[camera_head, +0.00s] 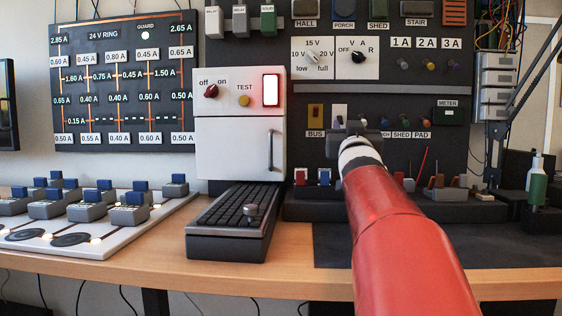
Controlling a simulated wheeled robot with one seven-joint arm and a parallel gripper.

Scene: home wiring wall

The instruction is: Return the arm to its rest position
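My red and white arm reaches up from the lower right of the head view toward the dark wall panel (440,88). My gripper (350,129) is a small dark shape at the arm's far end, in front of the panel's lower rows, right of the BUS socket (315,117). The arm hides part of that row of labels. The fingers are too small and too covered to tell whether they are open or shut, or whether they touch the panel.
A white cabinet (222,150) with a handle stands left of my arm, with a dark slotted box (222,247) before it. A white board (100,244) with several grey-blue blocks lies at left. A green bottle (537,185) and a lamp arm stand at right. The dark mat (334,248) is largely clear.

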